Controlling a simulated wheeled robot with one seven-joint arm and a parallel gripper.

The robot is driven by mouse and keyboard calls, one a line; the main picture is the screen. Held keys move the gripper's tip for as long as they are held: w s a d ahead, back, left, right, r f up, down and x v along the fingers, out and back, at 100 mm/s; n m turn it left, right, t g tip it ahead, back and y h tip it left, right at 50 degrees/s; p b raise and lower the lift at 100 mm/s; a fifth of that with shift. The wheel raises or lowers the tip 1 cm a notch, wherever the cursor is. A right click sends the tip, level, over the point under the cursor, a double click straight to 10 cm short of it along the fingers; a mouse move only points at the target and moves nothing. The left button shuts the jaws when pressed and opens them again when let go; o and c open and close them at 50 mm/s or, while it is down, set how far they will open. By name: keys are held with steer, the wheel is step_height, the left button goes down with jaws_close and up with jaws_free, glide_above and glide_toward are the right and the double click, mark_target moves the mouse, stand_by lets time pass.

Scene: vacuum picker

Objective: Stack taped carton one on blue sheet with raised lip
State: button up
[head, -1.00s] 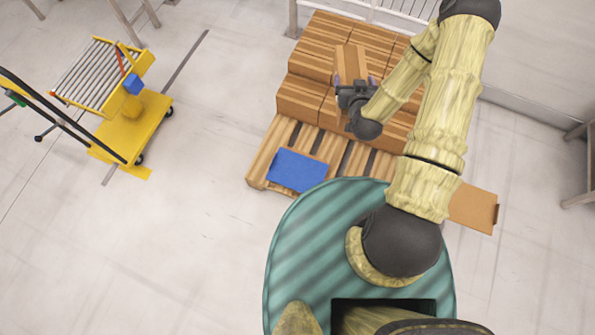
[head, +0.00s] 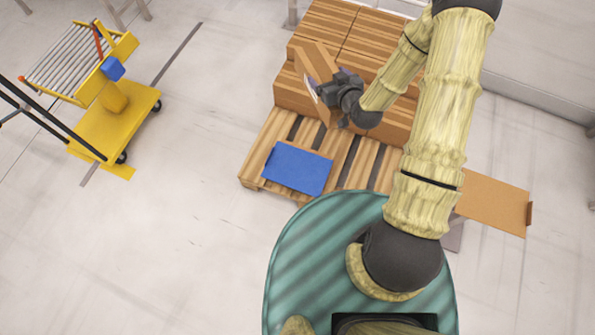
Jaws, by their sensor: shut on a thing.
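In the head view my gripper (head: 328,92) is shut on a brown taped carton (head: 313,68). The carton is tilted and hangs in front of the left side of the stacked cartons, above the pallet. My gripper and wrist hide part of it. The blue sheet (head: 297,168) lies on the front left of the wooden pallet (head: 262,150), below and to the left of my gripper. Its top is bare. I cannot make out its raised lip clearly.
Stacked brown cartons (head: 372,45) fill the back of the pallet. A yellow cart with rollers (head: 118,125) stands at the left. An open brown carton (head: 490,200) is at the right. The floor left of the pallet is clear.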

steer(key=s+a+f+n+g+y+b, duration=0.1)
steer(key=a+f+n+g+y+b, duration=0.1)
steer(key=f+b, duration=1.1)
steer(key=s+a+f+n+g+y+b, duration=0.1)
steer(key=a+f+n+g+y+b, duration=0.1)
steer(key=f+b, duration=1.1)
steer(key=s+a+f+n+g+y+b, duration=0.1)
steer(key=a+f+n+g+y+b, duration=0.2)
steer(key=f+b, duration=1.1)
steer(key=n+b, duration=0.2)
steer(key=shift+g+b, duration=0.3)
steer(key=shift+b, duration=0.1)
steer(key=shift+f, duration=0.1)
steer(key=shift+f, duration=0.1)
step_height(320, 180, down, 6)
steer(key=b, duration=0.4)
step_height(320, 180, down, 4)
steer(key=b, duration=0.2)
steer(key=shift+b, duration=0.3)
